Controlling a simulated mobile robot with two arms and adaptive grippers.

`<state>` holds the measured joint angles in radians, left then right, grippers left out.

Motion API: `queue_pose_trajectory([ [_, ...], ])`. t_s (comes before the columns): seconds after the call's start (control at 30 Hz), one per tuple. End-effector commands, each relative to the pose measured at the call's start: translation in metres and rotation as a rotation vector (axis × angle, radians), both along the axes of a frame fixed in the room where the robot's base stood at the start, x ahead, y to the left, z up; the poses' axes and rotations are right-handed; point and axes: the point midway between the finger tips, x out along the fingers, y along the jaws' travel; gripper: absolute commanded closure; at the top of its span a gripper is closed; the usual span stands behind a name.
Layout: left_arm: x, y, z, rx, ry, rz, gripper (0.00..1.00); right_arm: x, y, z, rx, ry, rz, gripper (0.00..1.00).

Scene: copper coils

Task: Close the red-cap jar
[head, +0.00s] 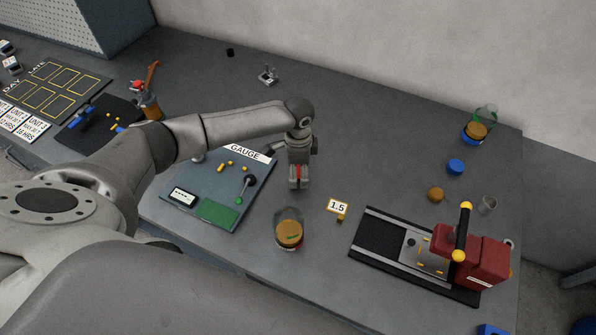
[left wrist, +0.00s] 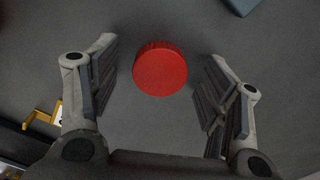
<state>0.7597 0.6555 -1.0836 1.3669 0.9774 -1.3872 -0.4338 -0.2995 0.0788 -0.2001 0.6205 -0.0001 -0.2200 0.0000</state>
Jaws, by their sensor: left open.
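The red cap (left wrist: 160,69) lies on the table between the spread fingers of my left gripper (head: 299,181), with clear gaps on both sides in the left wrist view. In the head view only a red sliver of the cap (head: 298,171) shows between the fingers. My left gripper is open and points down over it. A clear jar (head: 289,228) with brown contents stands nearer to me, just left of the 1.5 label, with no cap on it. My right gripper is not in view.
A gauge board (head: 219,211) lies to the left. A 1.5 label (head: 338,207) stands right of the jar. A red machine (head: 470,258) on a black base is at right. Another jar (head: 474,130), a blue cap (head: 455,167) and a small cup (head: 487,205) stand farther right.

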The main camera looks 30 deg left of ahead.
Motion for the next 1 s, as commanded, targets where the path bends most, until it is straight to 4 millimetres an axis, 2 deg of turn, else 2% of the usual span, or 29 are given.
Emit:
queue_pose_trajectory([
  [0.03,0.0,0.0,0.0,0.0,0.0,0.0,0.33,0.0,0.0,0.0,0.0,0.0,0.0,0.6],
  [0.3,0.0,0.0,0.0,0.0,0.0,0.0,0.67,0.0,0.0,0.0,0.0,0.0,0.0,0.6],
  [0.7,0.001,0.0,0.005,-0.001,-0.002,0.0,0.68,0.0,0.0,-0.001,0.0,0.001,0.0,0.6],
  [0.87,0.001,0.0,0.028,-0.002,-0.004,-0.002,0.68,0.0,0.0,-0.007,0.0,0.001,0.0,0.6],
  [1.0,0.001,0.0,0.057,-0.002,-0.005,-0.001,0.68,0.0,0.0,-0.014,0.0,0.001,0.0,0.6],
])
